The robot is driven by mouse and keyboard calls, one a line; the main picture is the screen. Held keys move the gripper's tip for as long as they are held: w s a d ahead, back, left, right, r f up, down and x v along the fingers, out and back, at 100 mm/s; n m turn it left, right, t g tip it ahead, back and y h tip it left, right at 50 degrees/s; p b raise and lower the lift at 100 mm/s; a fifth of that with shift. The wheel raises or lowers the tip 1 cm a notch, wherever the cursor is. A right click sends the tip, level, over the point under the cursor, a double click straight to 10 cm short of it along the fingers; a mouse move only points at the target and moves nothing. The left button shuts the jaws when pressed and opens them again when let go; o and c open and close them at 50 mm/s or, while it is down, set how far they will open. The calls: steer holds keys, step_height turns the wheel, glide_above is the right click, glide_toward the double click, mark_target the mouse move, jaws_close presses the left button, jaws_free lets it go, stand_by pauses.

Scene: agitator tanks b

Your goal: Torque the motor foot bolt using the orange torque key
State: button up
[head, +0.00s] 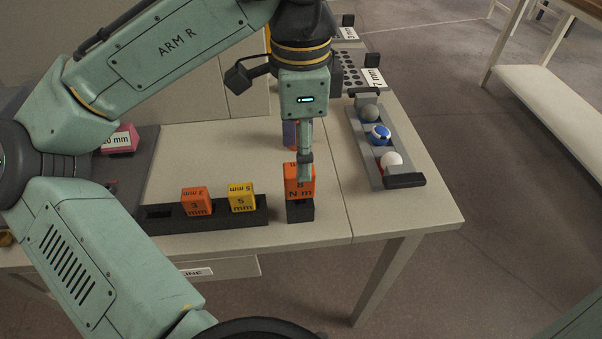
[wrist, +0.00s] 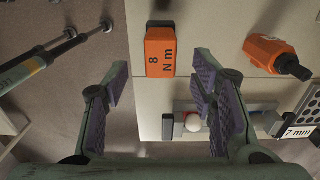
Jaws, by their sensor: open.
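The orange torque key is a block marked 8 N m (head: 300,186), in a small black holder (head: 300,211) near the table's front edge. It also shows in the wrist view (wrist: 160,57), upper middle. My gripper (head: 305,172) points down over the key and partly covers it in the head view. In the wrist view my gripper (wrist: 160,85) is open and empty, its two fingers wide apart. The key lies beyond the fingertips, sideways between them, and appears apart from them. I cannot make out the motor foot bolt in either view.
Left of the key, a black rack holds an orange 3 mm block (head: 196,201) and a yellow 5 mm block (head: 242,198). A pink block (head: 120,139) sits further left. A grey tray (head: 364,157) with several balls stands right. The wrist view shows another orange, black-ended object (wrist: 268,53).

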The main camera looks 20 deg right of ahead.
mark_target(299, 192)
step_height(299, 192, down, 7)
steer(key=shift+a+f+p, duration=0.1)
steer(key=shift+f+p, duration=0.1)
steer(key=shift+p, duration=0.2)
steer(key=shift+c, duration=0.2)
jaws_close()
stand_by(0.4)
